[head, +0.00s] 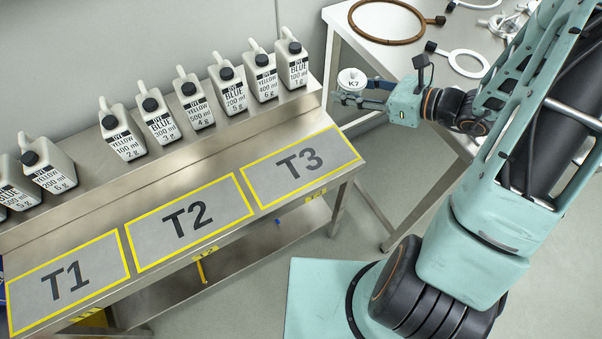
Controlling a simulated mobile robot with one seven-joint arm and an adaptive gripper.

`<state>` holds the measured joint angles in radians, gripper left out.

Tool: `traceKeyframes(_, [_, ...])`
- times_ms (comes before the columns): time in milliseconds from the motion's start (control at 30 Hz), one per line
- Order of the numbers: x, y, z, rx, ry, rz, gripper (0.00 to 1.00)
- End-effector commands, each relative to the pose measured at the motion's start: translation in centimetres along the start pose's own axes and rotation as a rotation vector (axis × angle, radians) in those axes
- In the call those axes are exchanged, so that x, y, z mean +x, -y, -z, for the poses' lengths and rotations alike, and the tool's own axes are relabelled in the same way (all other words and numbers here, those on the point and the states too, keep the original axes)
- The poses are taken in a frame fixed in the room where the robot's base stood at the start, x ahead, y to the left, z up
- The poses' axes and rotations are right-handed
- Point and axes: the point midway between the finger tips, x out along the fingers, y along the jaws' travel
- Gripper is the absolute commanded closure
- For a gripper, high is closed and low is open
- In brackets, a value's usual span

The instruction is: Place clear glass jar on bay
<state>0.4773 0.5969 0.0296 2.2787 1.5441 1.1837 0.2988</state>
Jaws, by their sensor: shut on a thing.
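The jar (352,79) has a white lid marked K7; its body below is small and mostly hidden by the fingers, so I cannot tell the glass clearly. My gripper (349,98) is shut on the jar and holds it upright, in the air near the gap between the bench and the white table. Three yellow-framed grey bays lie on the steel bench: T1 (68,283), T2 (188,222) and T3 (301,164). All three are empty. The gripper is above and to the right of T3 in the picture.
Several white bottles with black caps (227,90) stand in a row on the raised steel shelf (196,148) behind the bays. A white table (405,55) at the upper right bears a brown ring (387,41) and a white ring (467,54).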

Motion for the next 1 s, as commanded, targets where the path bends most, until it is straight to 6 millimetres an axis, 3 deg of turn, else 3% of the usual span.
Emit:
traceKeyframes(33, [1.1, -0.4, 1.5, -0.007, 0.002, -0.009, 0.92])
traceKeyframes(400, [5.5, -3.8, 5.1, -0.038, -0.012, -0.068, 0.92])
traceKeyframes(767, [7.3, -5.6, 6.8, -0.052, -0.029, -0.095, 0.92])
traceKeyframes(1000, [8.9, -5.6, 10.8, -0.048, -0.029, -0.097, 0.92])
